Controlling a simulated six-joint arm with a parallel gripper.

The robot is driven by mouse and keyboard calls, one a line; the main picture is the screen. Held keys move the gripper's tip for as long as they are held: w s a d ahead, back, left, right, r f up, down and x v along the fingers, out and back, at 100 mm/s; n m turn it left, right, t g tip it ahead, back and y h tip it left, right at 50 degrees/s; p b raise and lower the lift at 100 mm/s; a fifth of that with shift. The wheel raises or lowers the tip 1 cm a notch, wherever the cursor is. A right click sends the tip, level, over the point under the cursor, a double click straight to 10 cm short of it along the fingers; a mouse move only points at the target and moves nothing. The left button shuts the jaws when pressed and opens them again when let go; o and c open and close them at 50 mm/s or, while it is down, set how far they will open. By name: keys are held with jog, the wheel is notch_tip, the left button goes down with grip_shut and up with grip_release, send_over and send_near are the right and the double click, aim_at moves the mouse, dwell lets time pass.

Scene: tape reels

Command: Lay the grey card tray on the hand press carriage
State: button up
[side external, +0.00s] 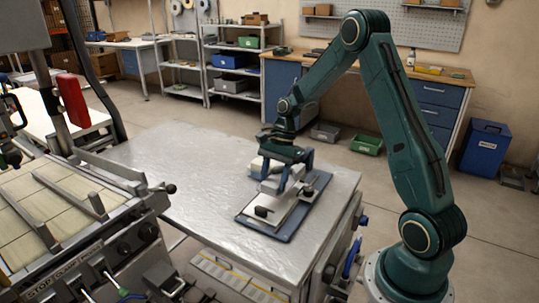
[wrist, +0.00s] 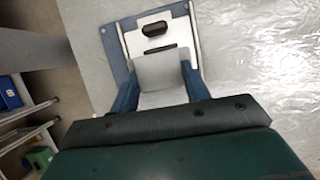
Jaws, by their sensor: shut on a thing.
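My gripper (side external: 285,178) has blue fingers and is shut on a grey piece, which I take to be the grey card tray (wrist: 162,74). In the wrist view, the gripper (wrist: 158,80) has one finger on each side of the tray. What looks like the hand press lies under it on the metal table, with a blue base plate (side external: 268,230) and a pale carriage (wrist: 137,42) carrying a dark knob (side external: 262,211). The tray is over or on the carriage; I cannot tell whether they touch. My gripper partly hides both in the side view.
The metal table (side external: 205,190) is clear to the left of the press. A machine with a slatted bed (side external: 60,205) stands at the left, with a red part (side external: 73,98) above it. Shelves with bins (side external: 235,70) and a blue workbench (side external: 285,90) stand at the back.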

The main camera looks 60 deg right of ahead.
aim_at(274, 203)
jog(key=shift+f, duration=2.4)
jog(key=shift+f, duration=0.1)
jog(key=o, duration=1.1)
jog(key=v, duration=1.2)
